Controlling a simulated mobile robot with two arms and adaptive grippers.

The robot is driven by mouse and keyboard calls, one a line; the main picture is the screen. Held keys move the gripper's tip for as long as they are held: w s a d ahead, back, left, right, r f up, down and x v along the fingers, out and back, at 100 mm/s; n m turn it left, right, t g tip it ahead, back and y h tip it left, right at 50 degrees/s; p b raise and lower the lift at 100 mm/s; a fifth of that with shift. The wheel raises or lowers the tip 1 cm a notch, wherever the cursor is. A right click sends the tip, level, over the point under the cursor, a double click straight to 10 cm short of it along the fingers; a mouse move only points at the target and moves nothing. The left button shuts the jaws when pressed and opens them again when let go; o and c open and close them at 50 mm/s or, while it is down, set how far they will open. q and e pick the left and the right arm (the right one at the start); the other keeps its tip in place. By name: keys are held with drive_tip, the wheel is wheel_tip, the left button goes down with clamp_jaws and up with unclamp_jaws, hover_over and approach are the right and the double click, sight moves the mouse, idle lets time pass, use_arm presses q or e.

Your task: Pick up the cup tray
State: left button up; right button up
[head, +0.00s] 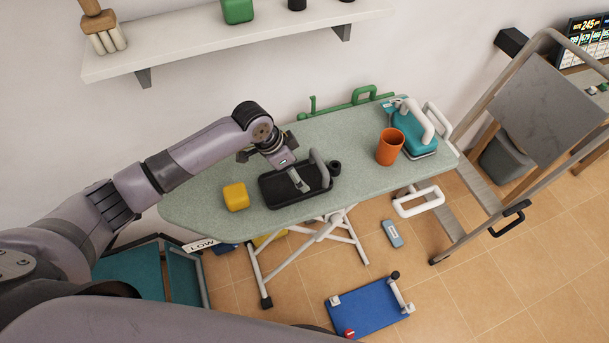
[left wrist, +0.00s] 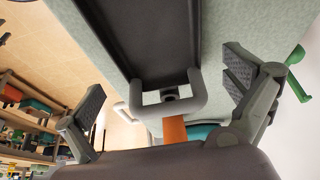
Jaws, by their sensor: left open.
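The black cup tray (head: 282,194) lies flat on the green ironing board (head: 230,158), with a grey upright handle (head: 319,168) and a small black round piece at its right end. My left gripper (head: 299,180) is over the tray, close to the handle, and partly hides it. In the left wrist view the gripper (left wrist: 162,85) is open, its fingers wide apart on either side of the grey handle (left wrist: 169,107), touching nothing that I can see. The dark tray (left wrist: 145,40) runs up to the top edge there. My right gripper is not in view.
A yellow block (head: 236,197) stands left of the tray. An orange cup (head: 390,147) and a teal iron (head: 412,130) stand to its right. A shelf (head: 190,45) is on the wall behind. A blue platform (head: 368,305) and a grey-blue item (head: 393,234) lie on the floor.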

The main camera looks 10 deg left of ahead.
sight(307, 180)
use_arm(q)
drive_tip(key=shift+p+x, duration=0.7)
drive_tip(key=shift+x, duration=1.75)
drive_tip(key=shift+s, duration=0.15)
drive_tip(key=c, duration=0.9)
drive_tip(key=shift+c, duration=0.4)
drive_tip(key=shift+r, duration=0.1)
